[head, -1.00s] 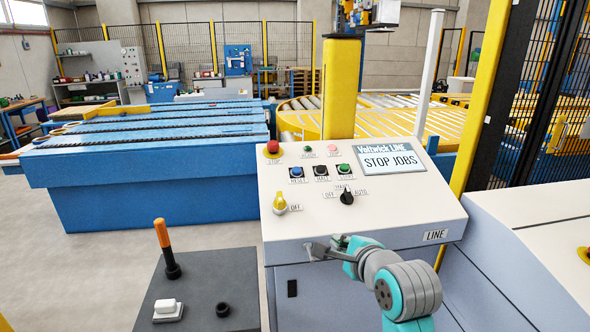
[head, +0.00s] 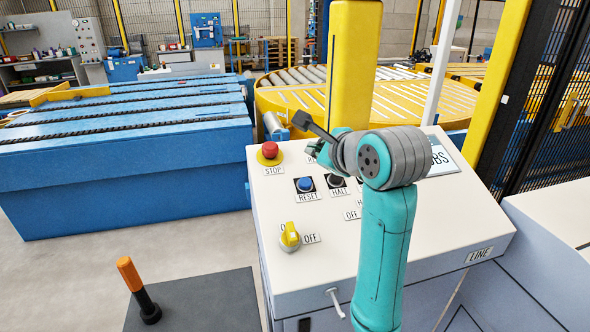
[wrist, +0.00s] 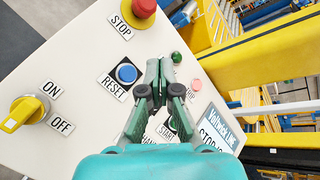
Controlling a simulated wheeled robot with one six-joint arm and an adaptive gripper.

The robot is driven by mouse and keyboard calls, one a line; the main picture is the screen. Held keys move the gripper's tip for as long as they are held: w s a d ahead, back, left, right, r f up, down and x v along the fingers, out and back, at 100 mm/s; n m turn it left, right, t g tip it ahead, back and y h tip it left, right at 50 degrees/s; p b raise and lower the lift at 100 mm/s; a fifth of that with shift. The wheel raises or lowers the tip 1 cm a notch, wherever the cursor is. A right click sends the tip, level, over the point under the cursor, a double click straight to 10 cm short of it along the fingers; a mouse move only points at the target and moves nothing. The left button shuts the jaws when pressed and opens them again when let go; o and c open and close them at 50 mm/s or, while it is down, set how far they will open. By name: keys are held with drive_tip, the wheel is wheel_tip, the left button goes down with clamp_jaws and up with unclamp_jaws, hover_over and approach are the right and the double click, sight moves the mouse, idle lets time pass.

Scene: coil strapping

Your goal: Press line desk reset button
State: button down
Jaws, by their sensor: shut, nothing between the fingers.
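The blue reset button (head: 305,184), with a RESET label below it, sits on the sloping top of the line desk (head: 265,205). It also shows in the wrist view (wrist: 127,73), just left of my gripper (wrist: 159,65). My gripper is shut and empty, its fingertips over the panel between the blue button and a small green lamp (wrist: 177,57). In the head view, my gripper (head: 313,148) is above the upper part of the panel. The black HALT button (head: 335,181) is beside the reset button in the head view; my fingers hide it in the wrist view.
A red STOP button (head: 270,150) on a yellow base is up and left of reset. A yellow ON/OFF switch (head: 290,236) is below. A yellow post (head: 354,65) stands behind the desk. My arm covers part of the screen (head: 443,160).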

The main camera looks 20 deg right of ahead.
sight(302, 177)
drive_tip(key=shift+w+r, duration=0.1)
drive_tip(key=shift+w, duration=0.25)
drive_tip(key=shift+a, duration=0.1)
drive_tip(key=shift+w+f, duration=0.55)
drive_tip(key=shift+f, duration=0.85)
drive_tip(key=shift+w+f, duration=0.5)
drive_tip(key=shift+f, duration=0.85)
drive_tip(key=shift+w+f, duration=0.55)
drive_tip(key=shift+f, duration=0.85)
drive_tip(key=shift+w+f, duration=0.15)
drive_tip(key=shift+f, duration=0.2)
drive_tip(key=shift+w+f, duration=0.2)
drive_tip(key=shift+f, duration=0.3)
drive_tip(key=shift+r, duration=0.1)
drive_tip(key=shift+s+r, duration=0.35)
drive_tip(key=shift+r, duration=0.4)
drive_tip(key=shift+r, duration=0.15)
